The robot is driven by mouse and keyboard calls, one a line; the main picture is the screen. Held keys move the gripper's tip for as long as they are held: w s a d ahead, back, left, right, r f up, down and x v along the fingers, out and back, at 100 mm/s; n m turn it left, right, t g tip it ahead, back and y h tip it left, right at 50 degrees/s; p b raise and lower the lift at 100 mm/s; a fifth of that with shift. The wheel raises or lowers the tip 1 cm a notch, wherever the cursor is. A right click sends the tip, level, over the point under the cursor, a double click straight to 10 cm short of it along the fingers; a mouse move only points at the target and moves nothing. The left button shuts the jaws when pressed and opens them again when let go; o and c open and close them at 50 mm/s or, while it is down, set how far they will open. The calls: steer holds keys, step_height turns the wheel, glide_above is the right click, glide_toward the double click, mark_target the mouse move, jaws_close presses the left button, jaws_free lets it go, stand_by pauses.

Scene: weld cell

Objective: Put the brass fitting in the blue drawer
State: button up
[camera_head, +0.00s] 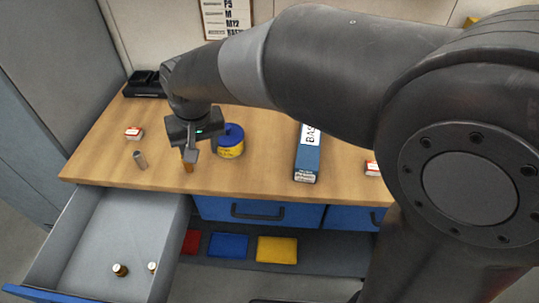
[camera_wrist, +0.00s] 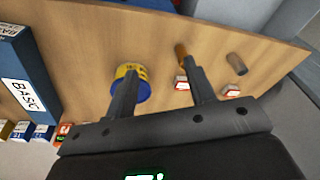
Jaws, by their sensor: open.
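The brass fitting (camera_head: 187,166) looks like a small orange-brown cylinder standing on the wooden bench near its front edge. It also shows in the wrist view (camera_wrist: 181,52), just past the right finger's tip, which hides part of it. My gripper (camera_head: 190,152) is open and empty, close to the fitting; in the wrist view its fingers (camera_wrist: 162,68) are apart with the fitting not between them. The blue drawer (camera_head: 42,294) is pulled out at the lower left, with a grey inside holding two small light-topped cylindrical pieces (camera_head: 120,270) (camera_head: 152,267).
A blue-and-yellow tin (camera_head: 230,141) stands right of my gripper. A grey cylinder (camera_head: 140,160) and a red-and-white box (camera_head: 133,133) stand to its left. Bins (camera_head: 228,245) sit on a shelf below. The drawer's middle is clear.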

steer(key=d+r+m+t, duration=0.1)
steer(key=d+r, duration=0.2)
steer(key=d, duration=0.6)
steer(key=d+r+m+t, duration=0.1)
steer(key=d+r+m, duration=0.15)
steer(key=d, duration=0.75)
steer(key=s+d+m+t, duration=0.1)
steer(key=s+d, duration=0.3)
steer(key=d, duration=0.3)
steer(key=s+d+m+t+h, duration=0.1)
steer(key=s+d, duration=0.4)
steer(key=d, duration=0.3)
steer(key=shift+s+d+r+h, duration=0.15)
steer(key=shift+s+d+h, duration=0.1)
steer(key=shift+h, duration=0.05)
